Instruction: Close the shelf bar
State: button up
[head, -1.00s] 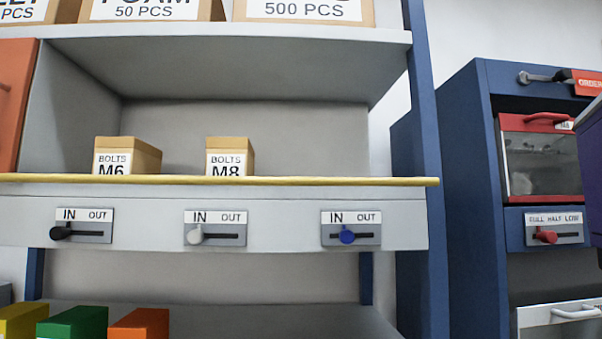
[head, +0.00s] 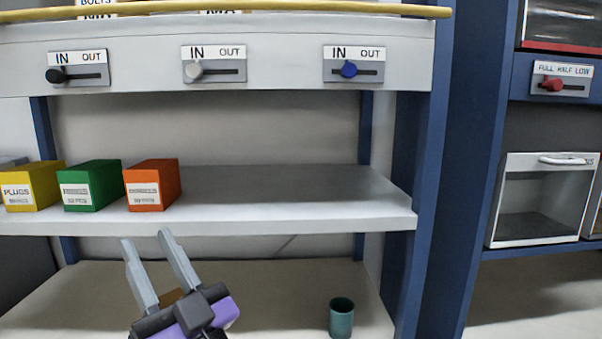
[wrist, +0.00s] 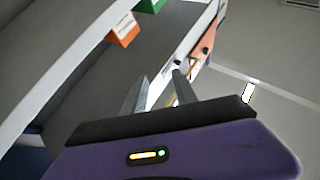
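The shelf bar (head: 400,11) is a long yellow rod that runs level across the front of the upper shelf, along the top edge of the head view. It spans the opening in front of the bolt boxes. My gripper (head: 145,237) is low at the left in the head view, well below the bar and in front of the lower shelves. Its two grey fingers stand apart with nothing between them. They also show in the wrist view (wrist: 160,77). I cannot make out the bar's end fittings.
Yellow, green and orange (head: 152,186) boxes stand on the middle shelf (head: 300,190). A teal cup (head: 341,318) stands at the bottom. A blue upright (head: 425,200) bounds the right.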

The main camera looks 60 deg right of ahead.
aim_at(295, 3)
jog(key=d+r+m+g+h+b, duration=0.1)
jog(key=d+r+m+h, duration=0.2)
jog(key=r+m+h, duration=0.45)
jog(key=d+r+m+h+b, duration=0.1)
jog(key=d+r+m+h, duration=0.25)
jog(key=r, duration=0.65)
jog(key=s+d+r+m+g+h, duration=0.2)
jog(key=s+r+m+g+h, duration=0.1)
jog(key=m+g, duration=0.3)
jog(key=s+d+r+m+g+h, duration=0.3)
jog(key=m+g, duration=0.3)
jog(key=m, duration=0.3)
jog(key=s+d+r+m+g+h+b, duration=0.1)
jog(key=s+d+r+m+g+h, duration=0.1)
jog(key=r+m+g+h, duration=0.3)
jog(key=shift+s+d+r+m+g+h, duration=0.15)
jog(key=shift+s+m+g, duration=0.35)
jog(key=shift+m, duration=0.35)
jog(key=shift+s+d+r+m+g+h, duration=0.15)
jog(key=shift+s+m+g, duration=0.2)
jog(key=shift+m+g, duration=0.4)
jog(key=shift+s+d+f+m+g, duration=0.15)
jog(key=shift+s+d+m+g, duration=0.15)
jog(key=shift+m, duration=0.5)
jog(key=p+x, duration=0.3)
jog(key=x, duration=0.4)
jog(key=shift+w+d, duration=0.15)
jog(key=shift+d, duration=0.1)
grip_shut()
